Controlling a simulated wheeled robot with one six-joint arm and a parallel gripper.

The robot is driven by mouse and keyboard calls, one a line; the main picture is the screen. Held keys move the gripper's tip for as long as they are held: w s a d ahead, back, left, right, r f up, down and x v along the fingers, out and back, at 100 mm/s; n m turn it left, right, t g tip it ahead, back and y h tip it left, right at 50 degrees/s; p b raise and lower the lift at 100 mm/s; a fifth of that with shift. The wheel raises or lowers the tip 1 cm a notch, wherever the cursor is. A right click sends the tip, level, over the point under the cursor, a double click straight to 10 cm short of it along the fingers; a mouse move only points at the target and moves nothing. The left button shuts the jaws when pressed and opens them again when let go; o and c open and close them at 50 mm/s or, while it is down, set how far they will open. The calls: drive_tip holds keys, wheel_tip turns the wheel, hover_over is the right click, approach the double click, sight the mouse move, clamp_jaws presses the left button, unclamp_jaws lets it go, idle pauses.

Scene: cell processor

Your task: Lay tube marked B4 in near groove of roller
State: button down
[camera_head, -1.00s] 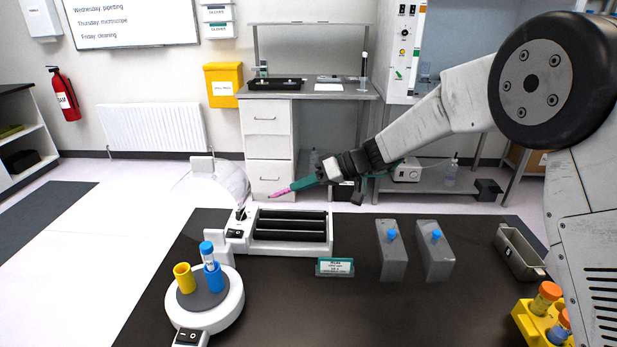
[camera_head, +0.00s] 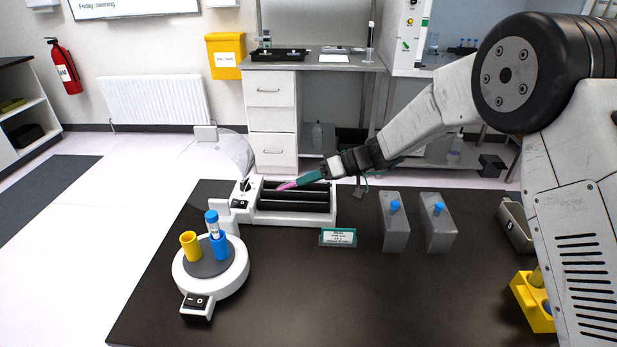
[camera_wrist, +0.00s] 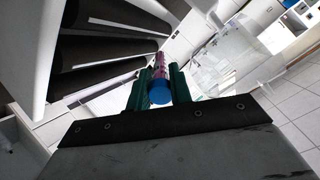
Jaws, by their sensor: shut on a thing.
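My gripper (camera_head: 301,180) has teal fingers and is shut on a pink tube (camera_head: 286,186). In the wrist view the tube (camera_wrist: 160,62) points away between the fingers (camera_wrist: 158,88), with its blue cap (camera_wrist: 159,93) toward me. No marking on it is readable. The roller (camera_head: 290,221) is a white unit with black bars on the dark bench. In the head view the tube overlaps the back of the roller, and I cannot tell its height above the bars. In the wrist view the roller bars (camera_wrist: 108,68) lie to the left of the tube.
A round white device (camera_head: 240,274) with a yellow and a blue holder stands front left. A teal-edged sign (camera_head: 338,237) stands right of the roller, then two grey blocks (camera_head: 396,232) (camera_head: 437,230) with blue tops. A yellow rack (camera_head: 530,307) is at right. The front middle bench is clear.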

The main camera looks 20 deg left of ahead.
drive_tip(key=c, duration=1.2)
unclamp_jaws()
drive_tip(key=v, duration=0.7)
drive_tip(key=shift+w+d+r, duration=0.1)
drive_tip(key=shift+d+r, duration=0.05)
drive_tip(key=shift+d, duration=0.2)
